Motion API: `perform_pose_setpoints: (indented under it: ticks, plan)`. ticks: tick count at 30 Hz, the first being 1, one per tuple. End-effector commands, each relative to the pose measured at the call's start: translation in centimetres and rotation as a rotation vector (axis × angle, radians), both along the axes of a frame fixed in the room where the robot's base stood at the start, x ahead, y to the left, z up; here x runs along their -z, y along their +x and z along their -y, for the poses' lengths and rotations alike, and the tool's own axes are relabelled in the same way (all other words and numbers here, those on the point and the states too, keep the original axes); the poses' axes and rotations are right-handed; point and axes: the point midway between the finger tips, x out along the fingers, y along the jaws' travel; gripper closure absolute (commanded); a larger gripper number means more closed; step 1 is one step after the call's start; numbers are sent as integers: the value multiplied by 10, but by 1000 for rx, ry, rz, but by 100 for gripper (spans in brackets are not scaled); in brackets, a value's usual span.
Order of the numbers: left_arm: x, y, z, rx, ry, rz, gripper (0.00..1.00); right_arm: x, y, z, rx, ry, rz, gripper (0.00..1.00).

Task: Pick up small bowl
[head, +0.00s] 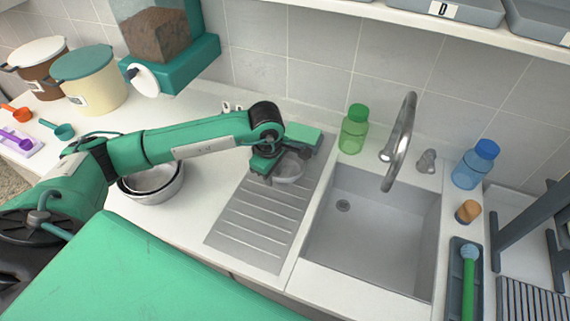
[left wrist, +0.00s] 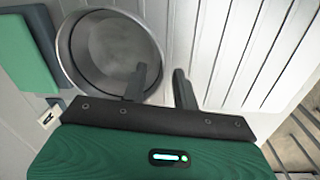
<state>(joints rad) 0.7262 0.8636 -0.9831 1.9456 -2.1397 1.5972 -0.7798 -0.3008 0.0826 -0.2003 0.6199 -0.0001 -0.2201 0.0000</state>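A small round metal bowl (head: 288,172) stands on the ribbed drainboard (head: 250,225) left of the sink. It also shows in the left wrist view (left wrist: 100,55), empty, with its open top facing the camera. My left gripper (head: 284,163) is at this bowl and partly hides it in the head view. In the left wrist view the fingers (left wrist: 160,78) are apart at the bowl's near right rim, one over the bowl's inside and one outside it. Contact with the rim cannot be told. My right gripper is not in view.
Nested metal bowls (head: 152,186) stand on the counter under my left arm. A sink (head: 370,235) with a tall faucet (head: 402,140) lies to the right. A green bottle (head: 354,129) stands behind the sink's left corner. The drainboard's front is clear.

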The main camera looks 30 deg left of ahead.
Motion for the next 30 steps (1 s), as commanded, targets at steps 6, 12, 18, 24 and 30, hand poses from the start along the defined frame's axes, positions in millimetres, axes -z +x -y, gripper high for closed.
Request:
perform_pose_setpoints:
  ticks: [6,12,18,24,30]
  plan:
    - [2,0,0,1,0,0,71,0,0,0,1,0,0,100]
    - [2,0,0,1,0,0,100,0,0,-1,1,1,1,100]
    - [2,0,0,0,0,0,100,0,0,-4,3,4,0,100]
    - [0,0,0,0,0,1,100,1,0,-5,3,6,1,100]
    - [-16,1,0,0,0,3,100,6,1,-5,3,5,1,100]
